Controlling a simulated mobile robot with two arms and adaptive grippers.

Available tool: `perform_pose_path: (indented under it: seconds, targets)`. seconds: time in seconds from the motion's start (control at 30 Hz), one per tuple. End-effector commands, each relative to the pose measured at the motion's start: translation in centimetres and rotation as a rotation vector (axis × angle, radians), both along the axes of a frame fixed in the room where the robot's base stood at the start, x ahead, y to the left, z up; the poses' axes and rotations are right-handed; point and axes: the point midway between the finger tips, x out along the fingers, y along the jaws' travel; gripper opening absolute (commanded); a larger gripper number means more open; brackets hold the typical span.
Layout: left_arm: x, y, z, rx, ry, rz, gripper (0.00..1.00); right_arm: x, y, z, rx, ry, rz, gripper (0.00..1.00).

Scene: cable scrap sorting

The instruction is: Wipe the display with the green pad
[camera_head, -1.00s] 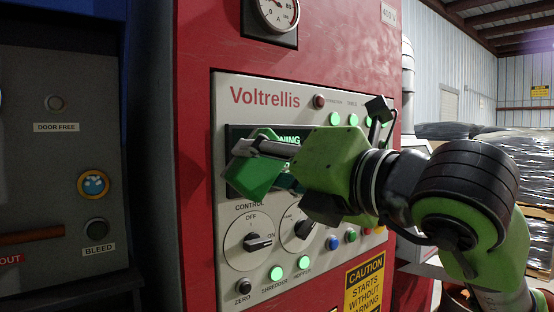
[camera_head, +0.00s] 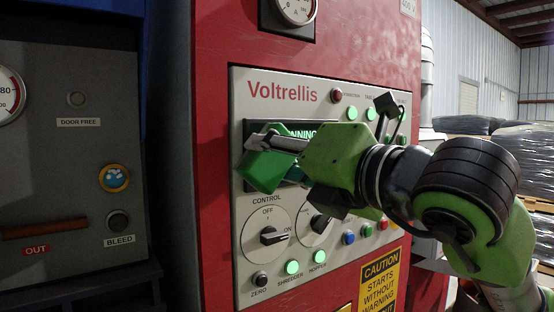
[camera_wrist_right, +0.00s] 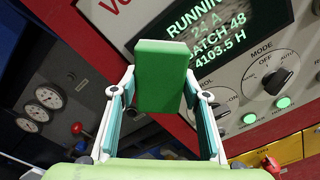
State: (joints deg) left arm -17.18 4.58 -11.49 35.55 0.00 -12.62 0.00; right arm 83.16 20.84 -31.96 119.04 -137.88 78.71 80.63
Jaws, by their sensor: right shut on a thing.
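The green pad (camera_head: 267,171) is a small block held by my right gripper (camera_head: 278,152), which is shut on it. In the wrist view the pad (camera_wrist_right: 162,72) sits between the two fingers and overlaps the left part of the display. The display (camera_head: 256,127) is a dark screen with pale green text on the Voltrellis panel. The pad and gripper hide most of it in the head view. In the wrist view its text (camera_wrist_right: 210,30) reads RUNNING, 24 A, BATCH 48, 4103.5 H. I cannot tell whether the pad touches the screen. My left gripper is not in view.
Below the display are the control knob (camera_head: 269,236), lit green buttons (camera_head: 293,267) and a caution sign (camera_head: 381,284). A grey cabinet (camera_head: 60,190) with a gauge and a bleed button stands at left. Wrapped pallets (camera_head: 525,150) are at right.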

Motion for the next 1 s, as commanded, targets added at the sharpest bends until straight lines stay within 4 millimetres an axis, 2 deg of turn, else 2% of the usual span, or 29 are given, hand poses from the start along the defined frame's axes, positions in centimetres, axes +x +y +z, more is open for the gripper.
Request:
perform_pose_path:
  seconds: [0.73,1.0]
  targets:
    - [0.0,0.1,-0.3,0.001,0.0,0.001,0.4,1.2,0.9,0.0,0.001,-0.001,0.001,0.25]
    - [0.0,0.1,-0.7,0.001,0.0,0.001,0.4,1.8,0.1,-0.1,0.001,0.001,-0.001,0.25]
